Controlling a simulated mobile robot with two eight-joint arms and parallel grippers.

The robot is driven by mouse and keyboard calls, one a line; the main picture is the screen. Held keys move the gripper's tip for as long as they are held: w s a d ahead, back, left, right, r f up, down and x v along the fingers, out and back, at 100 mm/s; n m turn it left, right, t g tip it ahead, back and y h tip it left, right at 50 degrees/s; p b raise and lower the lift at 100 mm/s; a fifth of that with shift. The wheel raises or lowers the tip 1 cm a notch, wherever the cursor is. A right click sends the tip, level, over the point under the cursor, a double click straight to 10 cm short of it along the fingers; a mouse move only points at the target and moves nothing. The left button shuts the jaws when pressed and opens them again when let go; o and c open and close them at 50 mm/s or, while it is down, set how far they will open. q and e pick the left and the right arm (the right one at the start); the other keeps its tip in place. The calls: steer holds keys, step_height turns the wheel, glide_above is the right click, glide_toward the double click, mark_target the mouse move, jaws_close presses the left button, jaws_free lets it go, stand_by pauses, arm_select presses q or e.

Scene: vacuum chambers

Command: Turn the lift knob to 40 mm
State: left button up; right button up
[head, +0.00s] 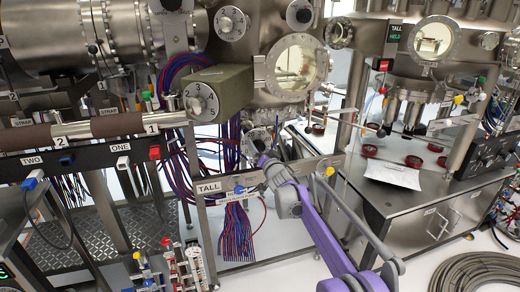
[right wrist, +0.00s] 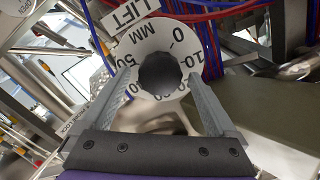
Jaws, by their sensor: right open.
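The lift knob's white dial (right wrist: 147,40) fills the upper middle of the right wrist view, with a dark round hub (right wrist: 163,75) at its centre. A white LIFT label (right wrist: 131,13) sits just above it. MM, 0, 10 and 50 show on the dial face; the lower figures are partly covered. My right gripper (right wrist: 162,84) is open, with one finger on each side of the hub. Whether the fingers touch it is unclear. My left gripper is out of view.
An olive box with a numbered dial (head: 201,103) and another numbered dial (head: 230,23) are up and left of my right arm. Red and blue cable bundles (head: 237,232) hang close by. A metal cabinet (head: 420,215) stands to the right.

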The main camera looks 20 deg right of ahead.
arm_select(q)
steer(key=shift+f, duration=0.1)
arm_select(e)
steer(key=s, duration=1)
steer(key=shift+s+d, duration=0.2)
steer(key=shift+s, duration=0.05)
steer(key=s+a+f+n+g, duration=0.2)
steer(key=s+f+g, duration=0.35)
steer(key=s, duration=1.05)
steer(key=s+a+f+n+g, duration=0.25)
steer(key=s+f, duration=0.55)
steer(key=s, duration=0.8)
steer(key=s+a+f+n+g, duration=0.2)
steer(key=s+f+g, duration=0.4)
steer(key=s, duration=1)
arm_select(q)
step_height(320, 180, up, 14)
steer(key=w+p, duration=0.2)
steer(key=p, duration=1)
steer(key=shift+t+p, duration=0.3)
steer(key=shift+p, duration=0.05)
arm_select(e)
step_height(320, 180, up, 13)
steer(key=w+t, duration=0.1)
steer(key=w, duration=0.1)
steer(key=shift+h, duration=0.3)
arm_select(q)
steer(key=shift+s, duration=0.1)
arm_select(e)
steer(key=shift+s, duration=0.2)
